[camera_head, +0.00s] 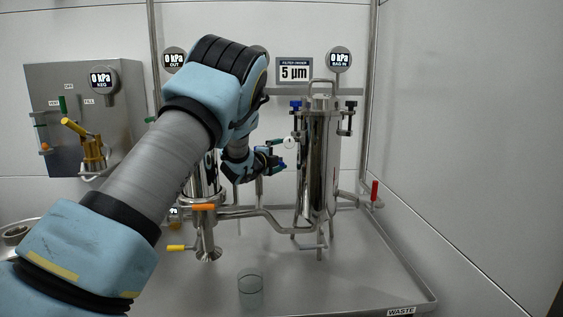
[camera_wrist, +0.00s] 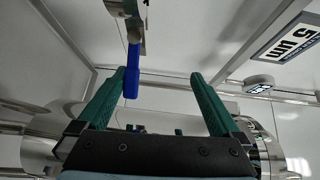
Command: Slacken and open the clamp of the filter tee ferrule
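My gripper (camera_head: 276,160) is in front of the left side of the tall steel filter housing (camera_head: 320,165) in the head view. In the wrist view my gripper (camera_wrist: 157,74) has its two green fingers wide apart. A blue handle (camera_wrist: 132,70) hangs from a metal fitting (camera_wrist: 140,20) by the left fingertip. It looks like a clamp's handle, but I cannot tell whether it touches the finger. Nothing is gripped. The tee and its ferrule are not clearly visible in the head view, where my arm and gripper cover that area.
Blue (camera_head: 295,105) and black (camera_head: 351,105) knobs flank the housing top. An orange-handled valve (camera_head: 204,207) and pipes run below. A glass beaker (camera_head: 251,289) stands on the steel tray (camera_head: 350,275), whose front right is clear.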

